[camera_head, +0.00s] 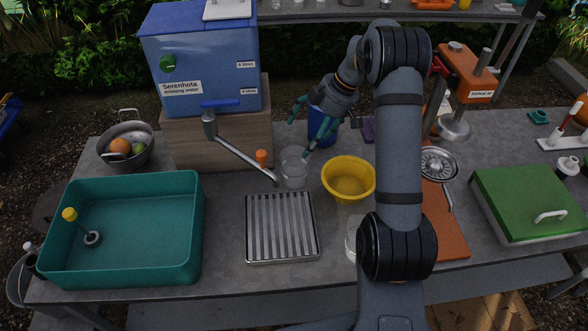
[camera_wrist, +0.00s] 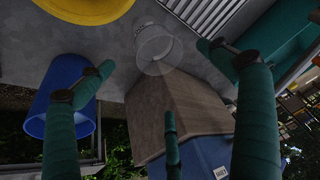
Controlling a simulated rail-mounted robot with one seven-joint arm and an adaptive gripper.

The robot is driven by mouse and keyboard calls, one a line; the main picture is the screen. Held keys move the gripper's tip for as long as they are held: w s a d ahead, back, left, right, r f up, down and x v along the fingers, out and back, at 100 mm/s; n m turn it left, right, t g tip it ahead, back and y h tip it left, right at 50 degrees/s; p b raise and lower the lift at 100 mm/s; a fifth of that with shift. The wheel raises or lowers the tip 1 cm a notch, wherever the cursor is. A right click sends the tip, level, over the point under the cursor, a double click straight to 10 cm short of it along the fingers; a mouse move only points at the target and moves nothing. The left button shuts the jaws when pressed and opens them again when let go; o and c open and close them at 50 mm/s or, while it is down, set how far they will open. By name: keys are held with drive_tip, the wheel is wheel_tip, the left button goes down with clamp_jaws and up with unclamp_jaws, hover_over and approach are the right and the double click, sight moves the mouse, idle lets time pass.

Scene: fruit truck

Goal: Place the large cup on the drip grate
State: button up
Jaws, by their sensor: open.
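The drip grate (camera_head: 282,228) is a silver slatted tray lying flat in the middle of the table; a corner of it shows in the wrist view (camera_wrist: 208,12). A clear cup (camera_head: 293,172) stands just behind the grate, to the right of its back edge; the wrist view shows it between my spread fingers (camera_wrist: 153,42). A second clear cup (camera_head: 351,240) stands right of the grate, partly hidden by my arm. I cannot tell which is the large one. My gripper (camera_head: 301,128) is open and empty, above and behind the rear cup, apart from it.
A blue container (camera_head: 322,124) stands behind, close to my gripper. A yellow bowl (camera_head: 348,180) sits right of the rear cup. The blue water tank (camera_head: 203,70) on its wooden block has a spout arm reaching toward the grate. A teal basin (camera_head: 120,278) fills the left side.

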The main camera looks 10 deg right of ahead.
sight(295, 157)
drive_tip(key=p+x, duration=0.2)
drive_tip(key=x, duration=0.3)
drive_tip(key=shift+a+f, duration=0.2)
drive_tip(key=shift+f, duration=0.1)
drive_tip(key=p+x, duration=0.1)
drive_tip(key=x, duration=0.3)
drive_tip(key=shift+f+p, duration=0.3)
drive_tip(key=shift+c, duration=0.5)
drive_tip(key=c, duration=0.9)
drive_tip(key=shift+r, duration=0.1)
